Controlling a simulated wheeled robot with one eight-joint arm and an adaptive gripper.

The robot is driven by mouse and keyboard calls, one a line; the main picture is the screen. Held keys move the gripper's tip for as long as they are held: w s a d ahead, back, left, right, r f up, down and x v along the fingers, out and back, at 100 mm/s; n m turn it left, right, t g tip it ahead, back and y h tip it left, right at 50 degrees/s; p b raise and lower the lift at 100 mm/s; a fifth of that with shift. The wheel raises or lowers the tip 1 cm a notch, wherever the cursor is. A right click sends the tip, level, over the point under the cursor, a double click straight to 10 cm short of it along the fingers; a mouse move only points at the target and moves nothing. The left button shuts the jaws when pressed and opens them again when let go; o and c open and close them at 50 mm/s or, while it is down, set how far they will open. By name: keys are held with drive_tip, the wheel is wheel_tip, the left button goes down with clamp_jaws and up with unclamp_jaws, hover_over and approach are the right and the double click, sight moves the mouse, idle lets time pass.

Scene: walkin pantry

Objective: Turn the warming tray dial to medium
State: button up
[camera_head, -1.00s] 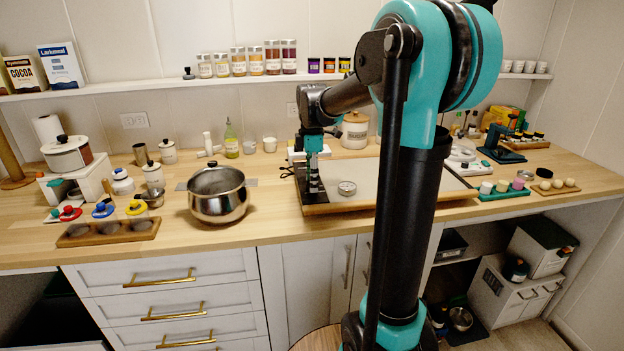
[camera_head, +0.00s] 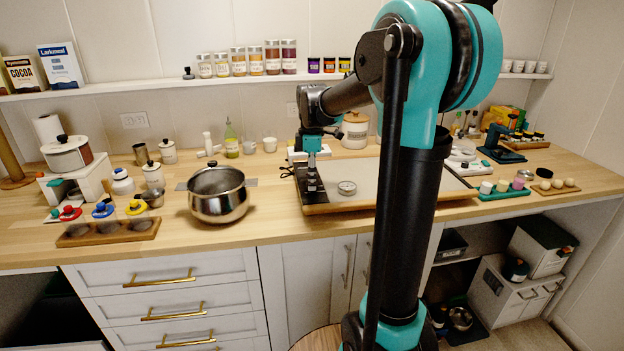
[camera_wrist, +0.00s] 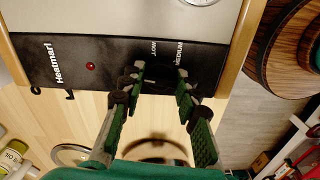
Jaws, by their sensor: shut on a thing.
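The warming tray (camera_head: 400,178) lies on the counter, with a pale top and wooden edges. Its dark control panel (camera_wrist: 70,62) shows in the wrist view, with a red light and the labels LOW and MEDIUM. My gripper (camera_wrist: 157,82) is over this panel, fingers pointing at it, just below the labels. It is shut on the dial, a dark piece (camera_wrist: 158,74) between the fingertips. The fingertips and the dark panel hide most of the dial, so its pointer cannot be read. In the head view my gripper (camera_head: 313,184) is at the tray's left end.
A round gauge (camera_head: 347,188) sits on the tray top, right of my gripper. A steel pot (camera_head: 218,197) stands to the left on the counter. A glass bottle (camera_head: 231,141) stands behind. Egg-like items on a board (camera_head: 545,190) lie at the right.

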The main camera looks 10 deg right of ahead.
drive_tip(key=m, duration=1.3)
drive_tip(key=shift+m, duration=0.3)
drive_tip(key=m, duration=1.2)
drive_tip(key=shift+m, duration=0.3)
drive_tip(key=o, duration=1.2)
